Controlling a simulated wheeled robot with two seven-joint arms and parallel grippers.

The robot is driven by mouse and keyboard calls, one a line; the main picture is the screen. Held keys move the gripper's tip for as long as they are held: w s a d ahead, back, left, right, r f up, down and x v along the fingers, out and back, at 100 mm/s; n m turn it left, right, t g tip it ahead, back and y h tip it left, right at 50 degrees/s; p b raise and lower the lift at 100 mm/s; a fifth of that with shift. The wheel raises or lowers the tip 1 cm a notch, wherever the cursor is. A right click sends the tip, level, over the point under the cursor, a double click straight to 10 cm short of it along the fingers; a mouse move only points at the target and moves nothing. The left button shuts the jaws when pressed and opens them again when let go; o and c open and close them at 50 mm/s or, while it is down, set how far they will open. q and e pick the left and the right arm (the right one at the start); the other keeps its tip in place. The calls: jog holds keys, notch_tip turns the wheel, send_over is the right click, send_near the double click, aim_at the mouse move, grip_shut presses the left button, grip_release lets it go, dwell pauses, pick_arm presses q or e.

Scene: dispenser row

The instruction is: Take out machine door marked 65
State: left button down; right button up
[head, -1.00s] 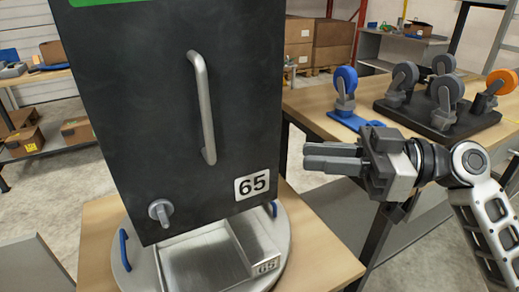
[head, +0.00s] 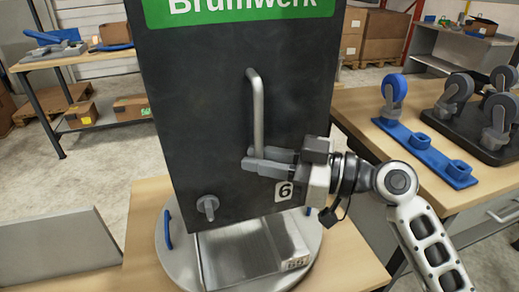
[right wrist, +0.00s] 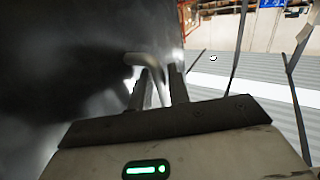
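The machine door (head: 215,130) is a dark upright panel with a green sign on top. Its number label (head: 284,191) is partly covered by my right gripper, so only a 6 shows. A grey vertical bar handle (head: 257,105) stands out from the door, and a grey knob (head: 208,206) sits at lower left. My right gripper (head: 267,162) is at the handle's lower end. In the right wrist view, the handle (right wrist: 150,64) lies between the two spread fingers (right wrist: 160,85); firm contact on both sides is not visible. My left gripper is out of view.
The machine stands above a round metal plate (head: 175,258) with blue grips, on a wooden table (head: 345,262). A grey panel (head: 55,248) stands at left. The right table (head: 365,112) carries a blue base with a caster (head: 425,150) and a black caster board (head: 475,128).

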aim_at(260, 139)
jog(key=shift+w+a, duration=0.1)
jog(key=shift+a, duration=0.25)
grip_shut()
dwell(1.2)
jog(key=shift+r, duration=0.25)
jog(key=shift+r+p, duration=0.8)
jog(key=shift+r, duration=0.85)
jog(key=shift+f, duration=0.1)
